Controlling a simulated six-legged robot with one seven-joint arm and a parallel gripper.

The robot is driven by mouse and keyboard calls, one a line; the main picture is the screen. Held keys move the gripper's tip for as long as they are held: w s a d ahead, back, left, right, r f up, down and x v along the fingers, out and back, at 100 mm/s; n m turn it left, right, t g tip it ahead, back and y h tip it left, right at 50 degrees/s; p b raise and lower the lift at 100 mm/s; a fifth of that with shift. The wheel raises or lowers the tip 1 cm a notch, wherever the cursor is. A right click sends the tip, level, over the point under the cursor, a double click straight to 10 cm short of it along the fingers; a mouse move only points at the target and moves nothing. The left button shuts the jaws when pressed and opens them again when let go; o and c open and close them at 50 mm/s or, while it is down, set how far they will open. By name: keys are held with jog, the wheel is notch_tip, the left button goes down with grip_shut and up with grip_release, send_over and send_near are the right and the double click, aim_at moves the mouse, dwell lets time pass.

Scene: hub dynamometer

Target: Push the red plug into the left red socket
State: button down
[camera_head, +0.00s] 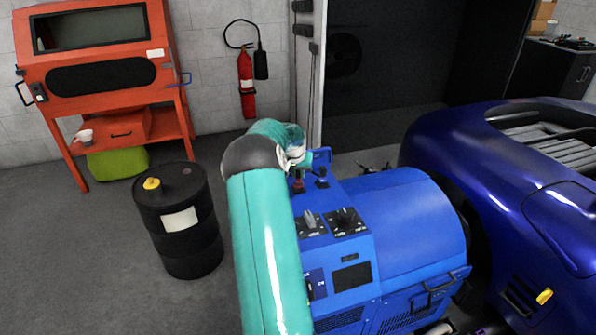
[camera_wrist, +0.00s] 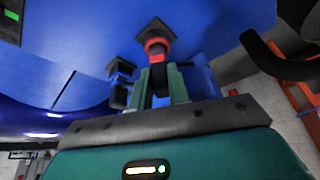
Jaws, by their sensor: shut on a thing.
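My gripper (camera_wrist: 159,75) is shut on the red plug. In the wrist view, the plug's dark body (camera_wrist: 159,82) sits between the two teal fingers. A red ring (camera_wrist: 157,48) lies just beyond the fingertips, against a dark square socket plate (camera_wrist: 152,26) on the blue machine. I cannot tell whether this ring belongs to plug or socket, or how deep the plug sits. In the head view, a red piece (camera_head: 298,185) shows on top of the blue machine (camera_head: 405,225), below my wrist. My arm hides most of the gripper there.
A dark connector (camera_wrist: 120,78) stands left of the plug in the wrist view; a blue connector (camera_head: 322,180) shows in the head view. Knobs (camera_head: 345,218) are on the panel. A black barrel (camera_head: 180,240) stands left; a blue car (camera_head: 520,190) stands right.

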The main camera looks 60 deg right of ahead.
jog(key=shift+f, duration=0.6)
jog(key=shift+f, duration=0.1)
jog(key=c, duration=1.3)
grip_release()
jog(key=shift+o, duration=0.2)
jog(key=v, duration=1.3)
jog(key=shift+a+r, duration=0.15)
jog(key=shift+r, duration=0.2)
jog(key=shift+a, duration=0.1)
